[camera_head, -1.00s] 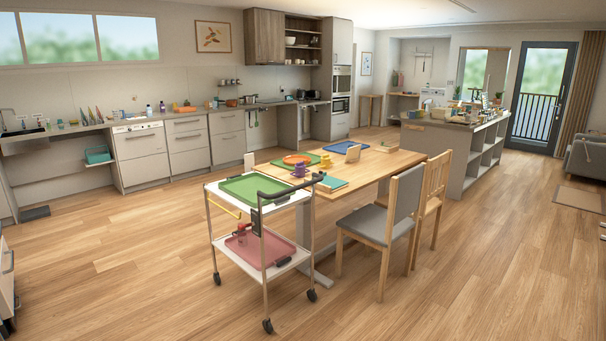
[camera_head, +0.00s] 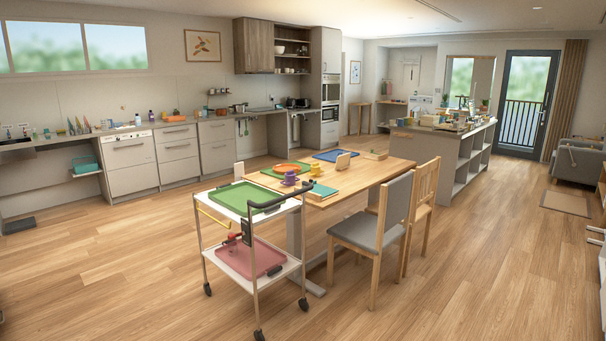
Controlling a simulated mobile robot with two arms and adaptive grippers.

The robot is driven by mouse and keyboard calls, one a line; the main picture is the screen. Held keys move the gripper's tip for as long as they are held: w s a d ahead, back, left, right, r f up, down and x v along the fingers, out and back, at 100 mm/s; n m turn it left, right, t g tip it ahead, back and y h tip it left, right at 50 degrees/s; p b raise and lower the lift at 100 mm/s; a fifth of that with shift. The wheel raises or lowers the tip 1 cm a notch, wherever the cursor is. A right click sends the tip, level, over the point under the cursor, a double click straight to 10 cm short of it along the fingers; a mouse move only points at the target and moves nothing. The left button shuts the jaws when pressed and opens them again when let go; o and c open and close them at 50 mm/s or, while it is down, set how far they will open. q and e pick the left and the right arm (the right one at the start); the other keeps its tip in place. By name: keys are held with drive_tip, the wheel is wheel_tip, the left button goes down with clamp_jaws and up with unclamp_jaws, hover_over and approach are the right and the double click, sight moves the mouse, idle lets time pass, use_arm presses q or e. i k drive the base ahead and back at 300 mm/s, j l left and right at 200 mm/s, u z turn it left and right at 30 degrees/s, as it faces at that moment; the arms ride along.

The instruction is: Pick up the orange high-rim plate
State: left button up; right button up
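Neither of my grippers shows in the head view.
A white trolley (camera_head: 247,256) with a green tray (camera_head: 241,196) on top stands against the table's near left side. Two chairs (camera_head: 386,222) stand at the table's right side. The wooden floor (camera_head: 130,272) to the left is clear.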

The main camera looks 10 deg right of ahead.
sight(282, 169)
drive_tip(key=i+j+u, duration=0.15)
drive_tip(key=i+u, duration=0.3)
drive_tip(key=i, duration=0.15)
drive_tip(key=i+u, duration=0.5)
drive_tip(key=i, duration=0.15)
drive_tip(key=i+l+u, duration=0.1)
drive_tip(key=i+u, duration=0.25)
drive_tip(key=i, duration=1.45)
drive_tip(key=i+z, duration=0.2)
drive_tip(key=i, duration=0.4)
drive_tip(key=i+z, duration=0.2)
drive_tip(key=i, duration=0.45)
drive_tip(key=i+j+z, duration=0.2)
drive_tip(key=i, duration=2.15)
drive_tip(key=i+l+z, duration=0.1)
drive_tip(key=i+z, duration=0.3)
drive_tip(key=i+l+z, duration=0.1)
drive_tip(key=z, duration=0.3)
drive_tip(key=i+j+z, duration=0.15)
drive_tip(key=i+z, duration=0.2)
drive_tip(key=i+j+z, duration=0.15)
drive_tip(key=i+z, duration=0.25)
drive_tip(key=i+l+z, duration=0.1)
drive_tip(key=i+z, duration=0.35)
drive_tip(key=i+j+z, duration=0.1)
drive_tip(key=i+z, duration=0.3)
drive_tip(key=i+j+z, duration=0.2)
drive_tip(key=i+z, duration=0.25)
drive_tip(key=i+j+z, duration=0.4)
drive_tip(key=k+l, duration=0.1)
